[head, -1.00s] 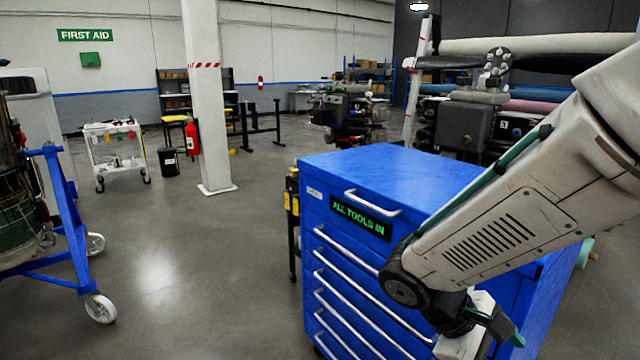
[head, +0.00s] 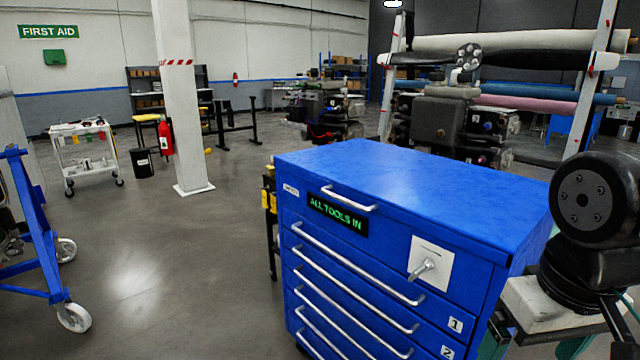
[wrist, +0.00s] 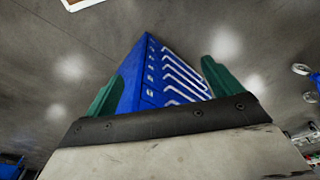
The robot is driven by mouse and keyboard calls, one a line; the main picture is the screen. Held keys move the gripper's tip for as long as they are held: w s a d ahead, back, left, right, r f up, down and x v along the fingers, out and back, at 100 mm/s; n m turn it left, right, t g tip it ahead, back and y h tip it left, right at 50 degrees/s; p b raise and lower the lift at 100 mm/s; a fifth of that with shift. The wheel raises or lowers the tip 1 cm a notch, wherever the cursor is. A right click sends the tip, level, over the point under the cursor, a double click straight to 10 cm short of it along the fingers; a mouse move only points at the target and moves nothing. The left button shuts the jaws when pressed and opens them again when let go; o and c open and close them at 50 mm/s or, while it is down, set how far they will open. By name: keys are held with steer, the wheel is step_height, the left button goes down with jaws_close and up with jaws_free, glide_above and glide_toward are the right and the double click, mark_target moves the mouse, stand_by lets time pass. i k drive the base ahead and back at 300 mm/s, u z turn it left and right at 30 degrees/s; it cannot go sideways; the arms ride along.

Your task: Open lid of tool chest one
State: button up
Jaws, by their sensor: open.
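The blue tool chest (head: 380,260) stands in the middle of the head view, and its lid (head: 410,185) is shut. A silver bar handle (head: 350,203) sits at the front of the lid, above a green-lit display (head: 338,212) reading "ALL TOOLS IN". A white plate with a metal lever (head: 424,268) is on the front face. Number labels 1 and 2 mark the upper drawers.
Clear floor lies left of the chest. A blue wheeled stand (head: 35,240), a white cart (head: 88,155) and a pillar (head: 182,100) stand farther left. Racks with rolls (head: 520,44) and machinery (head: 440,122) stand behind the chest.

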mark_target(492, 215)
steer(key=z, duration=0.1)
steer(key=k, duration=0.5)
steer(key=u, duration=0.7)
steer(key=i, duration=1.05)
steer(key=z, duration=0.55)
